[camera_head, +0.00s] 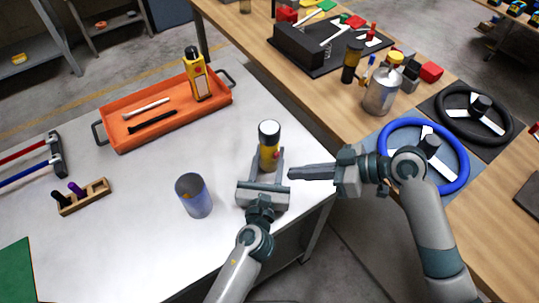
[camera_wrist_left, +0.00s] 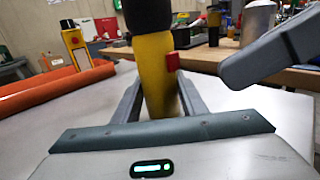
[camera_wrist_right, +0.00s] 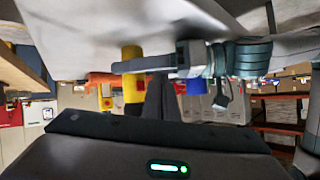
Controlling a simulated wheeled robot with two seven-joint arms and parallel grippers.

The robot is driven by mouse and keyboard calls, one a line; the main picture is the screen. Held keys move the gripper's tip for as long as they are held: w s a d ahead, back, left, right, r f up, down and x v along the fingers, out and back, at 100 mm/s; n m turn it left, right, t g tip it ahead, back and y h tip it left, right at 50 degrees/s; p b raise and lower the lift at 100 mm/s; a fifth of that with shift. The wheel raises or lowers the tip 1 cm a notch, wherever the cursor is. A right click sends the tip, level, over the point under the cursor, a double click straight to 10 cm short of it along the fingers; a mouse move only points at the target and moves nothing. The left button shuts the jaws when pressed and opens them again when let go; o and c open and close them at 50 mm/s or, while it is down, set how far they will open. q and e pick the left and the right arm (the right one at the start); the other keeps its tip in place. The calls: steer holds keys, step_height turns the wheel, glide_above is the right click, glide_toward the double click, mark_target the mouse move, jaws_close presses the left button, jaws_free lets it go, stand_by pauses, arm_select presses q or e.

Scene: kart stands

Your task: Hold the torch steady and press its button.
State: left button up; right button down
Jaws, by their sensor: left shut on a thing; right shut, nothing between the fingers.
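The torch (camera_head: 269,153) is yellow with a dark head and a pale round top. It stands upright over the white table, and my left gripper (camera_head: 268,163) is shut on its body. In the left wrist view the yellow torch (camera_wrist_left: 156,75) is between the fingers, with a red button (camera_wrist_left: 173,61) on its right side. My right gripper (camera_head: 292,173) is shut and empty, its fingers pointing left at the torch from the right, a small gap away. The right wrist view shows the torch's yellow body (camera_wrist_right: 132,75) beyond the dark fingers (camera_wrist_right: 157,98).
A blue-grey cup (camera_head: 194,197) stands left of my left gripper. An orange tray (camera_head: 120,118) behind holds a yellow device (camera_head: 196,75) and two sticks. A small wooden rack (camera_head: 84,198) is at left. The wooden bench (camera_head: 330,110) at right carries a metal bottle (camera_head: 382,92) and steering wheels (camera_head: 457,173).

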steer(key=shift+w+a, duration=1.1)
steer(key=shift+w, duration=0.3)
steer(key=shift+w+a, duration=0.15)
stand_by(1.1)
steer(key=shift+w+a, duration=0.1)
steer(key=shift+w, duration=0.1)
stand_by(0.6)
steer(key=shift+s+d, duration=0.25)
steer(key=shift+s, duration=0.15)
stand_by(0.5)
steer(key=shift+s+d+r, duration=0.1)
steer(key=shift+s+d, duration=0.85)
steer(key=shift+s, duration=0.25)
steer(key=shift+s+d, duration=0.9)
steer(key=shift+s, duration=0.3)
